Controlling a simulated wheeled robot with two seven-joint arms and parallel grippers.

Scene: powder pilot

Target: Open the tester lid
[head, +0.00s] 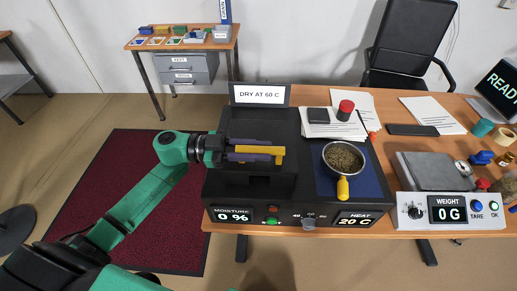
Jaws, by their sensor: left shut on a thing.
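The tester is the left part of a black machine, with a display reading MOISTURE 0 % (232,216) on its front. Its dark lid (280,122) is on top; I cannot tell clearly whether it is raised. A yellow handle (279,155) shows above the tester. My left gripper (258,150) reaches in from the left and is shut on the yellow handle, its dark fingers along both sides of it. The gripper and wrist hide part of the tester's top. My right gripper is not in view.
Right of the tester, a pan of greenish grains (343,158) with a yellow handle sits on a blue plate (371,181). A sign, DRY AT 60 C (259,94), stands behind.

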